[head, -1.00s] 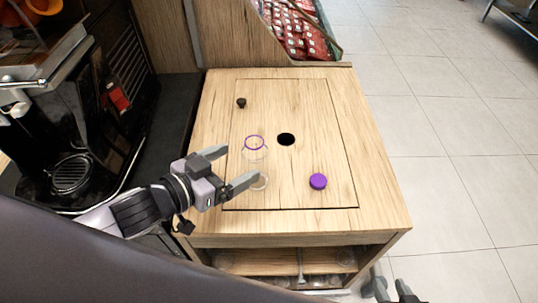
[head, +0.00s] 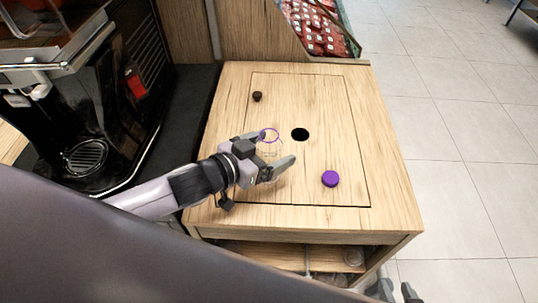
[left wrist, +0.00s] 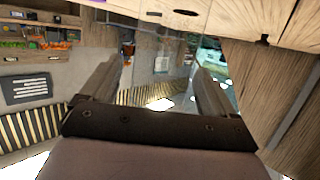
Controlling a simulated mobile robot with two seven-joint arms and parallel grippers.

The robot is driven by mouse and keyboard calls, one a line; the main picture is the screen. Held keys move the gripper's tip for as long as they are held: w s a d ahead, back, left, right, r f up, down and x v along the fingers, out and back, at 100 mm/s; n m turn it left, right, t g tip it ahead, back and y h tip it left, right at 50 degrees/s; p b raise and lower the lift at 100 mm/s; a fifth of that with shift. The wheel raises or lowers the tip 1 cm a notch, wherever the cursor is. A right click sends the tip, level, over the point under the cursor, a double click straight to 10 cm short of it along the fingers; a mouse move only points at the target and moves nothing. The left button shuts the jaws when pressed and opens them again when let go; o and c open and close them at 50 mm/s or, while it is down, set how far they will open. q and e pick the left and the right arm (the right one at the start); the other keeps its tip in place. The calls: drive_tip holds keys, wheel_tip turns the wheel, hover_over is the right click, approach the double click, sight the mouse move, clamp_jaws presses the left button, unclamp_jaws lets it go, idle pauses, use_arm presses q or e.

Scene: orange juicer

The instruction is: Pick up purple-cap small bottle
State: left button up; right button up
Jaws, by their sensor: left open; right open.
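A clear, see-through small bottle with a purple ring at its mouth (head: 270,144) stands upright on the wooden counter. A round purple cap (head: 330,178) lies apart from it, to the right on the counter. My left gripper (head: 276,149) is open, with its fingers on either side of the bottle; I cannot tell whether they touch it. In the left wrist view the open fingers (left wrist: 158,70) frame a see-through area, and the bottle's outline is unclear. My right gripper (head: 397,290) shows only partly at the bottom edge, open and empty, away from the counter.
The wooden counter (head: 225,105) has a dark round hole (head: 300,134) and a small black knob (head: 257,96). A black machine (head: 110,100) stands at the left. Red packets (head: 318,30) are behind. Clear containers sit on the shelf below.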

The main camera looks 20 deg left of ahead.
use_arm(q)
drive_tip(key=c, duration=1.1)
drive_tip(key=shift+o, duration=0.2)
drive_tip(key=shift+r, duration=0.1)
